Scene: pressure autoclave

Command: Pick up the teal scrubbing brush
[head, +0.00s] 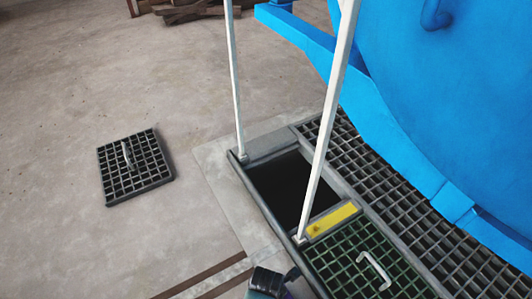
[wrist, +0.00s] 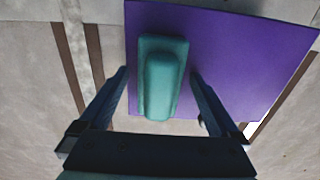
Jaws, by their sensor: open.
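The teal scrubbing brush (wrist: 161,78) shows in the wrist view as a rounded teal block against a purple panel (wrist: 228,55). My gripper (wrist: 160,80) is open, with one dark finger on each side of the brush. Gaps show between the fingers and the brush, and I cannot tell how far the fingertips are from it in depth. In the head view only a dark part of my gripper (head: 268,280) shows at the bottom edge, and the brush cannot be made out there.
An open dark pit (head: 290,190) lies in the floor, with white posts (head: 328,130) beside it. A loose grate (head: 135,167) lies on bare concrete at left. A handled grate (head: 365,262) and a large blue vessel (head: 440,90) stand at right.

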